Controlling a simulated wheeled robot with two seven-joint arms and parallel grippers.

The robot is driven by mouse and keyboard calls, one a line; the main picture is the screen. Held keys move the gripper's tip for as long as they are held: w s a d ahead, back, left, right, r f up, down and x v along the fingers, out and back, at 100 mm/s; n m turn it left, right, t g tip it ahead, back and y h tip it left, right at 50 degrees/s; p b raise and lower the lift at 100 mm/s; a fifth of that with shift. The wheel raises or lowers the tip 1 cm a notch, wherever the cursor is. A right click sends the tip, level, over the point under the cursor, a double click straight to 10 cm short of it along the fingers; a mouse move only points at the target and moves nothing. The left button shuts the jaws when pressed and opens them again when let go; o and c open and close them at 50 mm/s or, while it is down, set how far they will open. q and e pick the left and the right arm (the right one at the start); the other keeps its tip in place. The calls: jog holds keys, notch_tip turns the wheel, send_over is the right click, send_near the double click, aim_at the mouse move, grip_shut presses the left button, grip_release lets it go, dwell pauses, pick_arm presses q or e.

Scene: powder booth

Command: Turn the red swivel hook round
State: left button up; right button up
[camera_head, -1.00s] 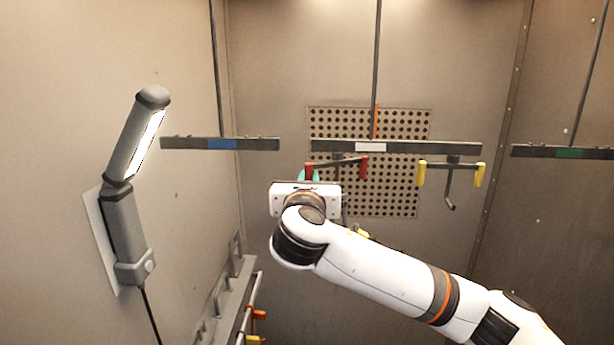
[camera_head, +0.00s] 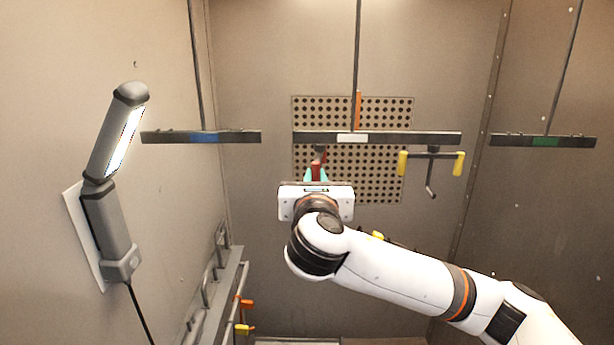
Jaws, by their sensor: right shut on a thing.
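The red swivel hook (camera_head: 317,171) hangs under the middle bar (camera_head: 400,137) with the white label. Its crossbar is seen nearly end-on, so one red end lies in front of the other. My right gripper (camera_head: 315,179) is shut on the near red end, with teal fingertips showing at its sides. The gripper body hides the lower part of the hook. My left gripper is not in view.
A yellow-ended hook (camera_head: 431,168) hangs to the right on the same bar. Bars with blue (camera_head: 205,137) and green (camera_head: 545,141) labels hang at the sides. A lamp (camera_head: 115,150) is on the left wall. A rail with orange and yellow hooks (camera_head: 243,303) runs low at left.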

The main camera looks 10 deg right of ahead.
jog(key=w+d+p, duration=0.2)
jog(key=w+d, duration=0.2)
jog(key=d, duration=0.4)
dwell(1.1)
jog(key=o, duration=0.7)
jog(key=shift+s, duration=0.1)
jog(key=shift+a+p, duration=0.1)
jog(key=shift+p, duration=0.2)
jog(key=shift+v, duration=4.55)
